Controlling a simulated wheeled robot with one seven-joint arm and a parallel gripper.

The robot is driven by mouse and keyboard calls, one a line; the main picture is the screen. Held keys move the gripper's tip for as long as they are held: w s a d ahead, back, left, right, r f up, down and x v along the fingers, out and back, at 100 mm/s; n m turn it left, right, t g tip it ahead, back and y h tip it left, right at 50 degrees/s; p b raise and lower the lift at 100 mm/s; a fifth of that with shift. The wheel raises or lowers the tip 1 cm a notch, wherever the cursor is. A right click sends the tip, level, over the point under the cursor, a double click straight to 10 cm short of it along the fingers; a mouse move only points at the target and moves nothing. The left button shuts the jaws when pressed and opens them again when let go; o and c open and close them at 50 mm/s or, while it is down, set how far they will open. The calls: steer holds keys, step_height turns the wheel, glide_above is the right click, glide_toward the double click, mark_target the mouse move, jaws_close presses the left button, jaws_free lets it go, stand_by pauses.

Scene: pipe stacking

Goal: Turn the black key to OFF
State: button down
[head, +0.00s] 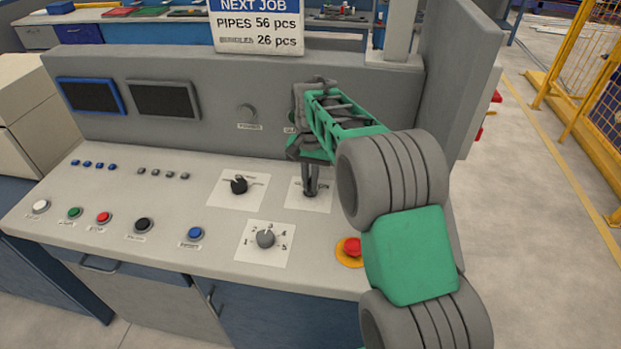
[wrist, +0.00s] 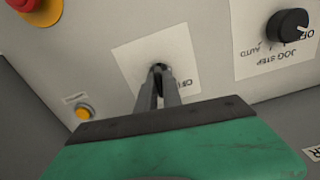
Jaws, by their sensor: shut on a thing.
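The black key (head: 310,193) stands on a white label plate (head: 323,204) on the sloped panel, right of the black selector. My gripper (head: 310,181) points down at the plate with its fingers shut on the key. In the wrist view, turned upside down, the fingertips (wrist: 160,76) close around the key (wrist: 158,67), and only a little of its dark top and base shows. Part of an OFF label (wrist: 173,86) shows beside the fingers. The fingers hide most of the key, so I cannot tell which mark it points to.
A black selector (head: 239,184) is left of the key, and a grey numbered dial (head: 265,239) is below. A red emergency button (head: 352,247) on a yellow base sits close to my arm. An amber button (wrist: 83,112) shows in the wrist view. A console wall with screens stands behind.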

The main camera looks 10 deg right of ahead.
steer(key=n, duration=0.5)
steer(key=shift+n+p, duration=0.3)
steer(key=shift+p, duration=0.05)
steer(key=shift+n, duration=2.2)
steer(key=c, duration=1.5)
jaws_free()
step_height(320, 180, up, 7)
steer(key=shift+r, duration=0.4)
